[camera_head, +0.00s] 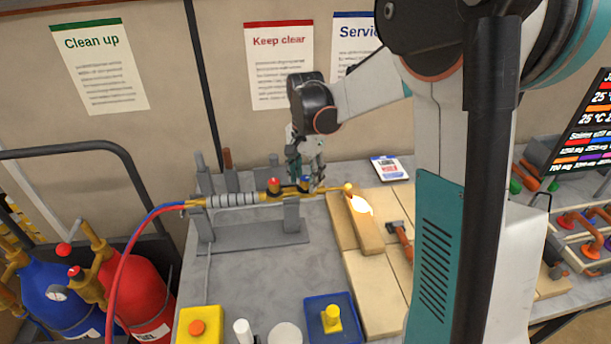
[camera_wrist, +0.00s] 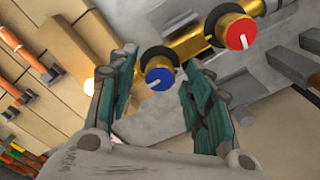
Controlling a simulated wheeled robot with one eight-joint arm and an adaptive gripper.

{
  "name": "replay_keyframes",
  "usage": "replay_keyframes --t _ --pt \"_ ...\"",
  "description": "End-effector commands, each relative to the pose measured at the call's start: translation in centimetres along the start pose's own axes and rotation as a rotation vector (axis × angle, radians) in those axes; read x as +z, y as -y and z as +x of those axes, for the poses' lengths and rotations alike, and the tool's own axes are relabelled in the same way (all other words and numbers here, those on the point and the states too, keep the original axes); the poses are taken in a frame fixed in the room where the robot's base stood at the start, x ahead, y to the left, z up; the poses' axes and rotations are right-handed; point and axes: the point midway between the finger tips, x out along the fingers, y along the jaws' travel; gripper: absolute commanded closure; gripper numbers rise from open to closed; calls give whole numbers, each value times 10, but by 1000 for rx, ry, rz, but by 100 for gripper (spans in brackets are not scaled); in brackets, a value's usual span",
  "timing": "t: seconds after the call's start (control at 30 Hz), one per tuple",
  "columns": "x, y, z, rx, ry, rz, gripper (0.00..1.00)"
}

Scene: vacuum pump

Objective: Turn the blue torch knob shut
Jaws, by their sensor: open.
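The blue torch knob (camera_wrist: 158,75) has a white pointer line and sits on the brass torch body (camera_wrist: 190,46) in the wrist view. It lies between and just beyond the fingertips of my gripper (camera_wrist: 158,90), which is open around it with a gap on both sides. The knob also shows small in the head view (camera_head: 305,181), just under my gripper (camera_head: 306,180). A red knob (camera_wrist: 240,34) with a white pointer is farther along the torch. In the head view the torch rests on a grey stand (camera_head: 250,235), and a flame (camera_head: 360,204) glows at its tip.
Wooden boards (camera_head: 375,275) lie under the flame, with a hammer-like tool (camera_head: 401,240) on them. A blue tray (camera_head: 343,301) and a yellow box (camera_head: 212,315) stand in front. A red hose (camera_head: 122,262) runs from the torch toward the gas cylinders (camera_head: 140,290).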

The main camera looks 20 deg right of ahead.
Motion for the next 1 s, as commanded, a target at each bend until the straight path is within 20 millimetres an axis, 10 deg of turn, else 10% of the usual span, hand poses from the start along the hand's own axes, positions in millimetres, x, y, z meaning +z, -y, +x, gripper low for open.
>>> replay_keyframes --t 1.0 --pt "0 0 -120 0 0 0 54"
